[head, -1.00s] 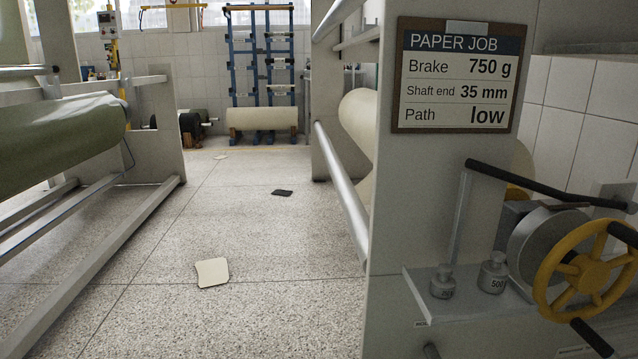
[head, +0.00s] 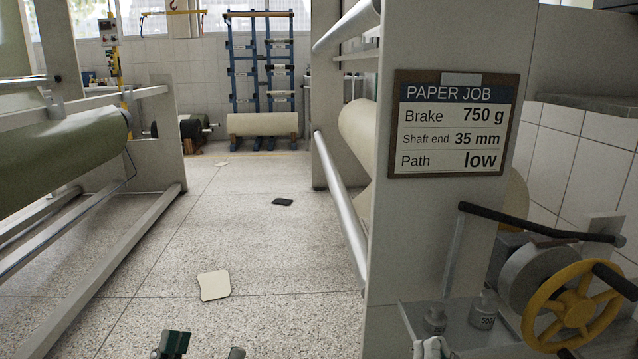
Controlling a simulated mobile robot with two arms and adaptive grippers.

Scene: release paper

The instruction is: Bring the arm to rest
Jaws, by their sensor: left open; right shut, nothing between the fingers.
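My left gripper (head: 205,351) shows at the bottom edge, left of centre. My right gripper (head: 432,349) shows as a small pale tip at the bottom edge, just below the weight shelf. It is shut, with nothing seen in it. Most of both grippers and their arms lie below the picture. I cannot tell whether the right tip touches the shelf.
Two weights, a smaller one (head: 435,318) and one marked 500 (head: 483,310), stand on the shelf near the yellow handwheel (head: 571,308). A job board (head: 452,124) reads 750 g, 35 mm, low. A pale sheet (head: 214,286) lies on the open floor.

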